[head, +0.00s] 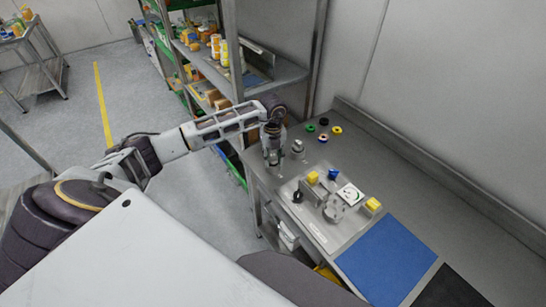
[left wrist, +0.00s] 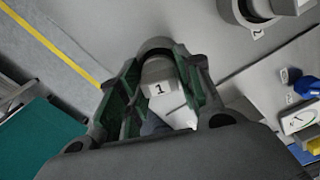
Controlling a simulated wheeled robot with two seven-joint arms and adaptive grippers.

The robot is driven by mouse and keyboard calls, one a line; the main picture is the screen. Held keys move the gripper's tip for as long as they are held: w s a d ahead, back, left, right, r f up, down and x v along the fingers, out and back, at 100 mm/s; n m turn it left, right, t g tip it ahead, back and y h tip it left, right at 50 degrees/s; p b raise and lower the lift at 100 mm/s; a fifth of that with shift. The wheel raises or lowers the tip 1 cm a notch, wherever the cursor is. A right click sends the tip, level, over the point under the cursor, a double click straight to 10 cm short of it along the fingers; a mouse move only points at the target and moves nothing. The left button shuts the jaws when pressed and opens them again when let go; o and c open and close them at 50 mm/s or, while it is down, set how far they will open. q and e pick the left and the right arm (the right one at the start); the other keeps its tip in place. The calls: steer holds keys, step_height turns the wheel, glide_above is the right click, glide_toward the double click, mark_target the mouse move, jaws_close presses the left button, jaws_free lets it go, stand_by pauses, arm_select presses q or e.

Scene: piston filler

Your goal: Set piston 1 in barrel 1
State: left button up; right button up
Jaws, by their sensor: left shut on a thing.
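My left gripper (head: 272,158) is low over the left end of the grey bench. In the left wrist view its green-lined fingers (left wrist: 155,95) are shut on a grey part marked "1", piston 1 (left wrist: 160,75). A dark round edge shows just beyond it. Fingers and arm hide most of piston 1 in the head view. A similar grey part marked "2" (left wrist: 262,12) stands to the right; it also shows in the head view (head: 297,147). Barrel 1 cannot be told for certain; a grey cylindrical part (head: 334,208) is on the filler plate. My right gripper is not in view.
The filler plate (head: 318,230) carries yellow blocks (head: 373,205), a blue knob (head: 333,174), a black knob (head: 297,196) and a gauge (head: 350,194). Several coloured rings (head: 323,121) lie behind. A blue mat (head: 386,262) is in front right. A loaded shelf (head: 250,75) stands behind my left arm.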

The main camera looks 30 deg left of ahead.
arm_select(q)
steer(key=o, duration=1.3)
steer(key=shift+o, duration=0.5)
steer(key=o, duration=0.3)
steer(key=shift+r, duration=0.15)
steer(key=shift+r+p, duration=2.85)
steer(key=shift+r, duration=1.8)
steer(key=shift+s+f, duration=0.1)
